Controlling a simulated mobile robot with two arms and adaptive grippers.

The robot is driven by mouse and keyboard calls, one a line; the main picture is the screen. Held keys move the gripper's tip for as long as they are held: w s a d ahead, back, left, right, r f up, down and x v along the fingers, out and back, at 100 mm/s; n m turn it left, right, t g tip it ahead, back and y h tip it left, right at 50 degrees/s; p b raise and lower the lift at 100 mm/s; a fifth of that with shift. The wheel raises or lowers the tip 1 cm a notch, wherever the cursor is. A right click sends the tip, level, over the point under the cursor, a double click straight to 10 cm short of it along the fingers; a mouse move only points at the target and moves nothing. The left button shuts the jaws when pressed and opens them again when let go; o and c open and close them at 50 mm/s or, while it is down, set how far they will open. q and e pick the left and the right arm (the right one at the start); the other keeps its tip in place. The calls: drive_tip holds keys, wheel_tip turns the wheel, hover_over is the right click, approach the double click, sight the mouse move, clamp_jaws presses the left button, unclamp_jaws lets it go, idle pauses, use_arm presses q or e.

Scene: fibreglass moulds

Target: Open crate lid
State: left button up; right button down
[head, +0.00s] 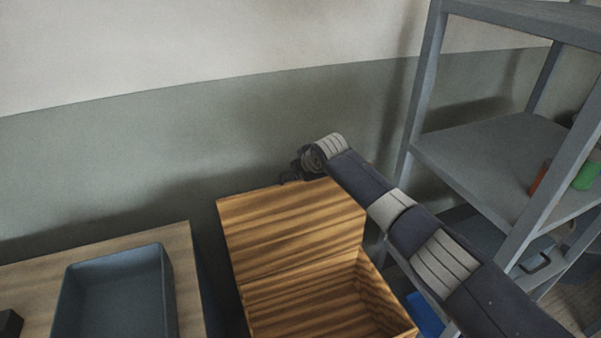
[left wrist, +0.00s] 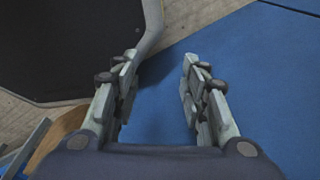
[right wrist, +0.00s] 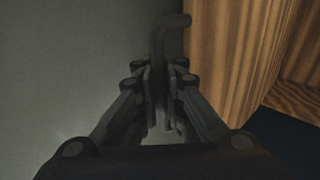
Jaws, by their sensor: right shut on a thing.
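The wooden crate (head: 385,292) stands at the lower middle of the head view, and I see into its open inside. Its striped lid (head: 290,225) stands raised at the back, near the wall. My right gripper (head: 297,170) is at the lid's top edge. In the right wrist view, my right gripper (right wrist: 160,85) is shut on a dark bent handle (right wrist: 172,24) beside the wood of the lid (right wrist: 228,50). My left gripper (left wrist: 158,68) is open and empty above a blue surface; it is outside the head view.
A grey shelf rack (head: 480,150) stands close on the right, behind my right arm. A table (head: 190,262) with a blue-grey bin (head: 168,290) is at the left. The wall (head: 120,175) is just behind the lid. A blue mat (left wrist: 255,70) lies below my left gripper.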

drive_tip(key=shift+w+r, duration=0.1)
drive_tip(key=shift+r, duration=0.2)
drive_tip(key=c, duration=1.8)
unclamp_jaws()
use_arm(q)
drive_tip(key=shift+s+a, duration=0.1)
drive_tip(key=shift+s, duration=0.9)
use_arm(e)
drive_tip(key=shift+o, duration=0.5)
drive_tip(key=shift+f, duration=0.1)
use_arm(q)
drive_tip(key=shift+w, duration=0.1)
use_arm(e)
drive_tip(key=shift+f, duration=0.1)
drive_tip(key=shift+s, duration=0.2)
use_arm(q)
drive_tip(key=shift+w, duration=0.15)
use_arm(e)
drive_tip(key=v, duration=1.2)
drive_tip(key=shift+d, duration=0.15)
